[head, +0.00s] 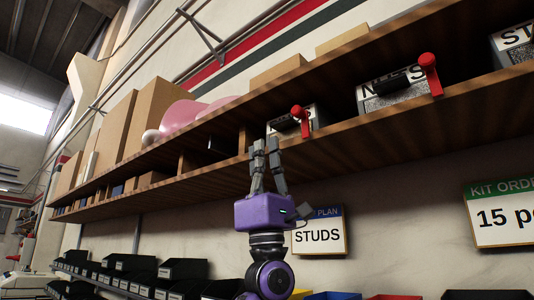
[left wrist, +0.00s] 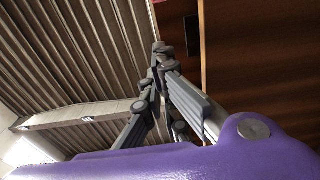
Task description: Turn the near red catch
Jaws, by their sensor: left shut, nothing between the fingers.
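Two red catches show in the head view on the front of the wooden shelf (head: 215,170). The smaller one (head: 304,122) is on a labelled box near the middle; the larger one (head: 431,75) is on a box lettered N…S (head: 395,91) further right. My left gripper (head: 266,147) points up, shut and empty, below and left of the smaller catch and apart from it. In the left wrist view my fingertips (left wrist: 160,50) are together beside the wooden shelf underside (left wrist: 255,55). A scrap of red shows at the top edge there. My right gripper is out of view.
A STUDS sign (head: 319,235) hangs on the wall right of my left gripper, and a kit order sign (head: 505,217) further right. Cardboard boxes (head: 155,108) and a pink object (head: 183,114) sit on the upper shelf. Black bins (head: 183,270) line up below.

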